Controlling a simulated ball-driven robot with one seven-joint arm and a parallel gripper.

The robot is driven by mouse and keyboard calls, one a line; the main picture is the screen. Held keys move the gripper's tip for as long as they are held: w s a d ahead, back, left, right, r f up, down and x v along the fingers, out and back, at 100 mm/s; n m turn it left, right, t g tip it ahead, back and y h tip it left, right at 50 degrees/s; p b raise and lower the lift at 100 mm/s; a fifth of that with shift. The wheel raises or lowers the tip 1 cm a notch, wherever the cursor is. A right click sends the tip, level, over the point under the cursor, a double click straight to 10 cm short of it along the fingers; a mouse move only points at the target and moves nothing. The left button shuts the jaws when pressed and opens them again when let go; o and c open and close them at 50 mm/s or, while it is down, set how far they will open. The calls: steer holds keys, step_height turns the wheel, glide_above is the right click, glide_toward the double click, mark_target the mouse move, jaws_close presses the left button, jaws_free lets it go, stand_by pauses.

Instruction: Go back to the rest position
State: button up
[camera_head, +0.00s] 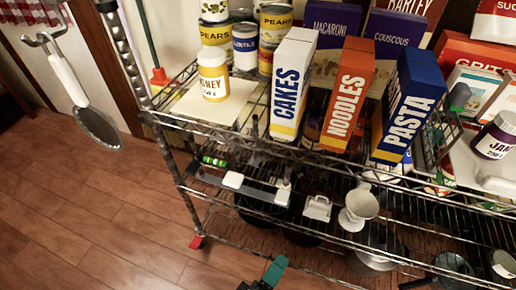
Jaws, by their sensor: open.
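My gripper (264,280) shows only in part at the bottom edge of the head view, as a teal and black shape just in front of the wire shelf's lower front edge. It is open, and I see nothing held in it. Most of it and the rest of my arm are out of view. The rest position has no visible marker.
A wire shelf rack (200,192) fills the middle and right. Cakes (292,85), noodles (349,95) and pasta (408,105) boxes stand at its upper front. A honey jar (213,80) stands left. A white funnel-like cup (358,208) sits below. Wooden floor (90,215) at left is clear.

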steer(key=s+d+f+m+g, duration=0.1)
steer(key=d+f+m+g, duration=0.15)
steer(key=d, duration=0.35)
steer(key=s+d+f+m+g+y, duration=0.1)
steer(key=d+m+g, duration=0.1)
steer(key=d+g, duration=0.3)
steer(key=s+d+f+m+g, duration=0.1)
steer(key=d+f+m+g, duration=0.1)
steer(key=d, duration=0.5)
steer(key=s+d+m+g+y, duration=0.3)
steer(key=s+d+m+y, duration=0.1)
steer(key=s+d+y, duration=0.3)
step_height(320, 180, up, 24)
steer(key=s+a+y+p, duration=0.1)
steer(key=s+p, duration=0.1)
steer(key=p, duration=2.1)
steer(key=shift+s+a+f+p, duration=0.15)
steer(key=shift+s+a+p, duration=0.15)
steer(key=shift+p, duration=0.05)
